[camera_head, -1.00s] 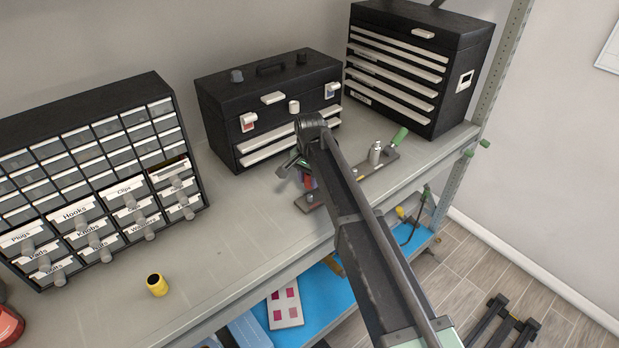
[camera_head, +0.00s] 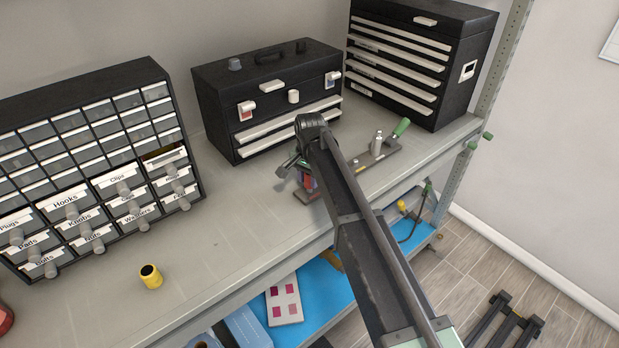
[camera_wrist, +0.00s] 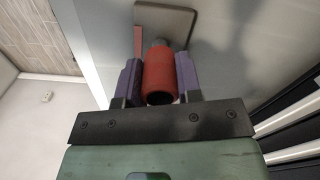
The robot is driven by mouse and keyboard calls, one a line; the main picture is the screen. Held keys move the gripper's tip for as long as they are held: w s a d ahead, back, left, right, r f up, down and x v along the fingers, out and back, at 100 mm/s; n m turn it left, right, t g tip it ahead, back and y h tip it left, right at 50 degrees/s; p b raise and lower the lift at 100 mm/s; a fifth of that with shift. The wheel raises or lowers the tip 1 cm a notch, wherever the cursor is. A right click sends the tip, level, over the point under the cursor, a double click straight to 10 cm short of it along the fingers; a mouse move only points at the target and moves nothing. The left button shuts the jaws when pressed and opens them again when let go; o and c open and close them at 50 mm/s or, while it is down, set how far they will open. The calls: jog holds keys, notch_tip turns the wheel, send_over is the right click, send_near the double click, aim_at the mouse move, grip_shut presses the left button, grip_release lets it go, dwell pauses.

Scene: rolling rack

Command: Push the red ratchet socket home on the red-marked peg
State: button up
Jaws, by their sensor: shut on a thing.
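The red ratchet socket (camera_wrist: 159,78) is held between the purple fingers of my gripper (camera_wrist: 160,82) in the wrist view. Its hollow end faces the camera. A grey round part (camera_wrist: 158,43) shows at its far end, over a grey base plate (camera_wrist: 178,22); I cannot tell if it is the peg or how far the socket sits on it. A red mark (camera_wrist: 138,36) shows beside the socket. In the head view my gripper (camera_head: 309,183) is at the near left end of the base plate (camera_head: 362,162), and my arm hides part of the plate.
A silver socket (camera_head: 378,143) stands on the plate's right part, near a green handle (camera_head: 401,127). A black toolbox (camera_head: 225,110) and drawer chest (camera_head: 425,60) stand behind.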

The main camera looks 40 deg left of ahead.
jog(key=shift+f+b, duration=1)
jog(key=shift+f, duration=0.1)
jog(key=shift+f, duration=0.1)
jog(key=o, duration=1)
notch_tip(320, 180, up, 11)
jog(key=p, duration=1.1)
